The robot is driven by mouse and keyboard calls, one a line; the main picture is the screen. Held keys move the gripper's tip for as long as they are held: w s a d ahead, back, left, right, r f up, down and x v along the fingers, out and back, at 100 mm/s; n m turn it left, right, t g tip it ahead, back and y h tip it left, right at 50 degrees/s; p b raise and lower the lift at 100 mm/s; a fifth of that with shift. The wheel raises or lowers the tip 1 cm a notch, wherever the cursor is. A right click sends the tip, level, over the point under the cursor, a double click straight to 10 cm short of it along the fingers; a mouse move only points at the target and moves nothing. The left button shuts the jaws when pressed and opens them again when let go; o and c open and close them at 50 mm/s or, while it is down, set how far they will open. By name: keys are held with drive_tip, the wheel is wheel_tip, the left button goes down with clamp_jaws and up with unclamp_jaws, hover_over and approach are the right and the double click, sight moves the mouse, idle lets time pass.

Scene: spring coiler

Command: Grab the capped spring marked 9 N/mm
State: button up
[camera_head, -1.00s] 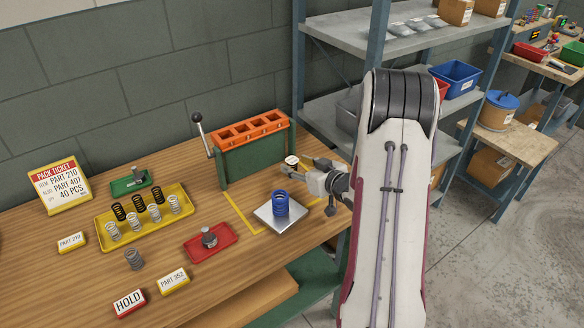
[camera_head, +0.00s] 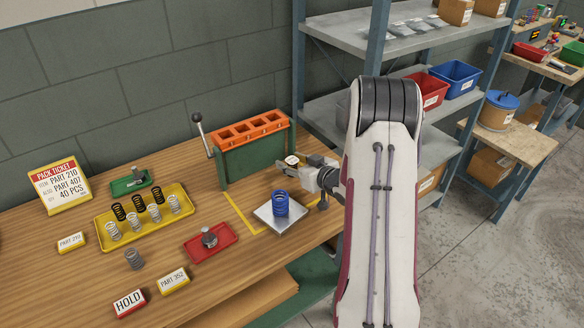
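A small round pale cap (camera_head: 292,160) with a dark mark shows beside the right end of the green and orange rack. The mark is too small to read, and the body below the cap is mostly hidden. My gripper (camera_head: 304,167) is low over the bench, reaching in from the right with its fingers right at the cap. I cannot tell whether the fingers touch it or have closed on it. A blue spring (camera_head: 281,204) stands upright on a square metal plate (camera_head: 264,218), in front of my gripper and apart from it.
A green rack with an orange slotted top (camera_head: 250,163) and a lever stands behind. A yellow tray (camera_head: 109,235) holds several black and silver springs. A red tray (camera_head: 228,242) with a metal knob and a loose grey spring (camera_head: 133,260) are at left. Shelving (camera_head: 345,62) rises behind my arm.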

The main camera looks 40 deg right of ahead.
sight(292, 161)
drive_tip(key=c, duration=0.8)
drive_tip(key=shift+r, duration=0.15)
drive_tip(key=shift+r, duration=4.9)
